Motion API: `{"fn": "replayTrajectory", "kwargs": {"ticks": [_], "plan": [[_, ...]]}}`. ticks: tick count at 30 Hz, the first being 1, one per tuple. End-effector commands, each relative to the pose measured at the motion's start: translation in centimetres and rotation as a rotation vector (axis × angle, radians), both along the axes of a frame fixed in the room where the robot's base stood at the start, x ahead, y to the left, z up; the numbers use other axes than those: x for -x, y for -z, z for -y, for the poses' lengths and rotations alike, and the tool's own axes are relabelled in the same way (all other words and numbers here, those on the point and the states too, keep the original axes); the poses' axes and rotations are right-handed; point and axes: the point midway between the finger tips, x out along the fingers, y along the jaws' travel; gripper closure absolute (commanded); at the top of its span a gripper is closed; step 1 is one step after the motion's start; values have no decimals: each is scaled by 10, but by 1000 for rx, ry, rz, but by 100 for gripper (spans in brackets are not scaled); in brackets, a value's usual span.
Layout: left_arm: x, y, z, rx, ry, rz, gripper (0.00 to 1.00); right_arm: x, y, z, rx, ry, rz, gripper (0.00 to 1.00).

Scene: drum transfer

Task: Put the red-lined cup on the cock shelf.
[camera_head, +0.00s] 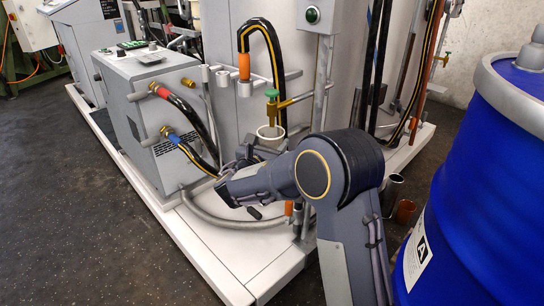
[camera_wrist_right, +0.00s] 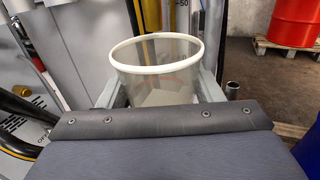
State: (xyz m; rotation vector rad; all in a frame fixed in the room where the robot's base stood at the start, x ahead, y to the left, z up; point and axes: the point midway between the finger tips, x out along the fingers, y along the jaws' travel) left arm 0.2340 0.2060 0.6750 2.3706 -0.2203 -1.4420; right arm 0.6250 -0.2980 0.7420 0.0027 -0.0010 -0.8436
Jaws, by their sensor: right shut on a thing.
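A translucent cup with a pale rim (camera_wrist_right: 155,48) stands upright between the two fingers of my right gripper (camera_wrist_right: 157,92) in the wrist view. In the head view the cup (camera_head: 270,132) is just below a green-handled cock (camera_head: 272,100). My right gripper (camera_head: 262,150) is shut on it, partly hidden behind my own forearm. Whether a shelf is under the cup is hidden. My left gripper is out of view.
A grey control unit (camera_head: 160,120) with black hoses stands at left on a white platform (camera_head: 225,255). An orange-ended hose (camera_head: 244,66) hangs behind the arm. A large blue drum (camera_head: 490,180) is close on the right.

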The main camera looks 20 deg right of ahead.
Motion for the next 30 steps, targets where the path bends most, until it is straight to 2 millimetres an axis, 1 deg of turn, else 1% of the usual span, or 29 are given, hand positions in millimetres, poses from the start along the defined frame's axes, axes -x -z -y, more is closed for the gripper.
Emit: {"fn": "replayTrajectory", "kwargs": {"ticks": [1,5,10,12,20,24,25,29,30], "plan": [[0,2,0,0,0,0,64,-3,1,4,0,1,0,65],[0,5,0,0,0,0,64,-6,4,7,1,-2,-1,65],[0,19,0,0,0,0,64,-6,29,7,1,0,-4,65],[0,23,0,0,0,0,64,-6,37,7,1,0,-3,65],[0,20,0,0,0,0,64,-6,35,6,1,-1,-1,65],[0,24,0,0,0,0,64,-6,40,6,1,-1,-1,65],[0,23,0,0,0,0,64,-6,39,6,1,-1,-1,38],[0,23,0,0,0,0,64,-6,39,6,0,-1,-1,21],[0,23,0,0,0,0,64,-6,39,6,0,-1,-1,19]]}}
